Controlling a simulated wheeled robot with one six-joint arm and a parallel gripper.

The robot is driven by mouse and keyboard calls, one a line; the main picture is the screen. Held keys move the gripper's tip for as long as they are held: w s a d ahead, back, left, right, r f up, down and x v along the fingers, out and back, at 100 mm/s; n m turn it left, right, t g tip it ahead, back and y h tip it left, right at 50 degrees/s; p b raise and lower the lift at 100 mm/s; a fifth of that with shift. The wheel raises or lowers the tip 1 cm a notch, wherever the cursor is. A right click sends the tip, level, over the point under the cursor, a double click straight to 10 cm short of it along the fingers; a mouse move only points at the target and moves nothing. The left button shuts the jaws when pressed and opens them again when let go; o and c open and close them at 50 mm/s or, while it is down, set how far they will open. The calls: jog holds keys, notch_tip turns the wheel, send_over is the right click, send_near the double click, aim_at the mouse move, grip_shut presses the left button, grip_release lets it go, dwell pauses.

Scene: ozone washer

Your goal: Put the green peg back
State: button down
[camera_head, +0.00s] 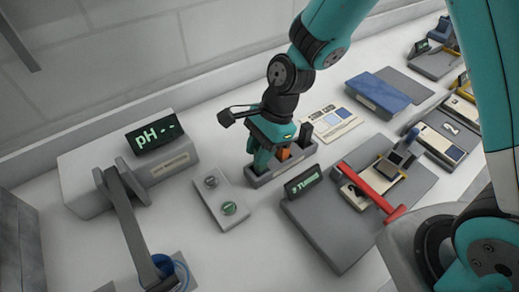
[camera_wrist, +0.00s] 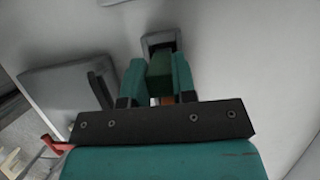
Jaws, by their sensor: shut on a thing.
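My gripper (camera_head: 262,158) points down at the left end of a grey peg rack (camera_head: 290,168). It is shut on the green peg, which shows between the two teal fingers in the wrist view (camera_wrist: 160,68). In the head view the fingers hide the peg. The wrist view shows a dark opening in the rack (camera_wrist: 148,40) just beyond the peg; I cannot tell how deep the peg sits. An orange peg (camera_head: 284,153) stands in the rack beside the fingers, and a dark peg (camera_head: 305,134) stands at its far right end.
A grey plate with two round fittings (camera_head: 214,204) lies left of the rack. A pH meter (camera_head: 165,165) stands farther left. A grey instrument with a small display (camera_head: 303,181) and a red bar (camera_head: 370,186) is close on the right. A printed card (camera_head: 332,121) lies behind.

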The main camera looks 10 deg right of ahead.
jog(key=shift+f, duration=0.35)
jog(key=shift+f, duration=0.15)
jog(key=c, duration=0.9)
grip_release()
jog(key=b+v, duration=0.1)
jog(key=v, duration=1.1)
jog(key=shift+s+d+r+n+t, duration=0.35)
jog(key=shift+s+r+n, duration=1.1)
jog(key=shift+s+n, duration=1.6)
jog(key=shift+s+d+r+n+t, duration=0.35)
jog(key=shift+s+r+n, duration=1.5)
jog(key=shift+n, duration=1.95)
jog(key=shift+s+d+r+n+t, duration=0.35)
jog(key=shift+s+r+n, duration=0.7)
jog(key=shift+s+n, duration=2.15)
